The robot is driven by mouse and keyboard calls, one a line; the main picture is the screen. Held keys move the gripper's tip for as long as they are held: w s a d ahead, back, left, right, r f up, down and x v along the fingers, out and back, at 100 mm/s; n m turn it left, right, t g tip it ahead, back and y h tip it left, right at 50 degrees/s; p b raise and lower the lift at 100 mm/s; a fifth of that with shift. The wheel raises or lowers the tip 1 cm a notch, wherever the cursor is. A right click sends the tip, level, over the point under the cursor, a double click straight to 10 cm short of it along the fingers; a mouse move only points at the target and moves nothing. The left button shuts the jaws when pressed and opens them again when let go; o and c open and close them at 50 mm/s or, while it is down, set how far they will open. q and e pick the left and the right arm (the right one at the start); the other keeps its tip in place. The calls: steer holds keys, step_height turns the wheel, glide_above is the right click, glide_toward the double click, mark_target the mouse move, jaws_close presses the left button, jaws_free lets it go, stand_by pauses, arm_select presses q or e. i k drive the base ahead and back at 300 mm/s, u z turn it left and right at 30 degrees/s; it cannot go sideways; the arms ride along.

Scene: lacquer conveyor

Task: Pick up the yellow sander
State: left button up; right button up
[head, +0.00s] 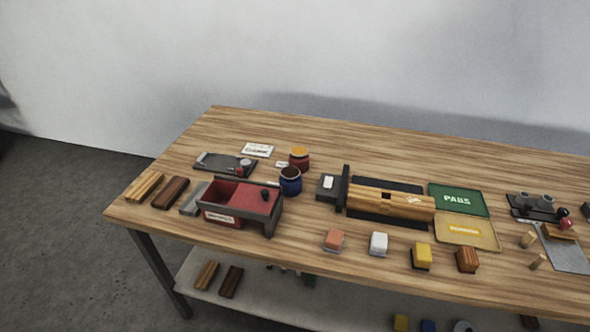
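A yellow block with a dark base (421,257), which looks like the yellow sander, stands upright near the front edge of the wooden table (330,135). It is in a loose row between a white block (378,243) on its left and a brown wooden block (467,260) on its right. An orange-pink block (334,240) is at the row's left end. Nothing covers the yellow block. Neither of my grippers shows in the head view.
Behind the row lies a conveyor-like device with a wooden top (390,203). Right of it are a green "PASS" mat (458,198) and a yellow mat (468,233). A red box (240,196) and two jars (290,181) stand left. A lower shelf (260,290) holds more blocks.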

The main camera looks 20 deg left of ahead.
mark_target(420, 253)
steer(key=z, duration=1.35)
steer(key=i, duration=0.6)
steer(key=u, duration=2.5)
